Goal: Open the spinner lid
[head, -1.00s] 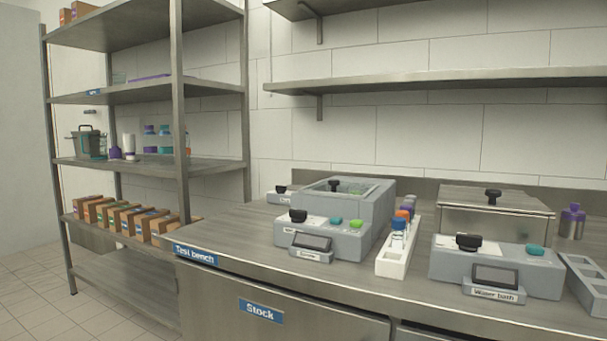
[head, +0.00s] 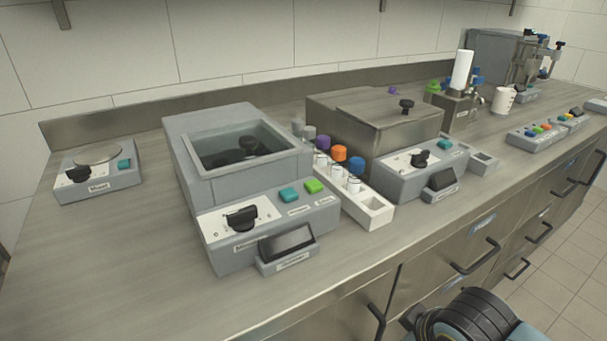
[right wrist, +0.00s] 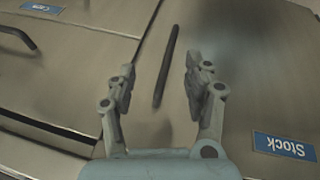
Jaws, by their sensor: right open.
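The spinner (head: 190,150) is a grey box on the bench at left centre in the head view. Its top lid (head: 284,130) looks shut and has a dark window, with a black knob (head: 249,145) showing in it. The front panel carries a black dial (head: 241,218), a teal button (head: 289,195), a green button (head: 314,186) and a small dark screen (head: 287,243). My right gripper (right wrist: 160,76) is open and empty in the right wrist view, in front of the cabinet fronts and away from the spinner. My left gripper is not in view.
A white tube rack (head: 372,212) stands right of the spinner, close beside it. Right of that is a steel-lidded bath (head: 350,108) with its control box (head: 398,182). A small mixer (head: 105,186) stands at left. Bare bench lies in front. Drawer handles (head: 475,257) stick out below.

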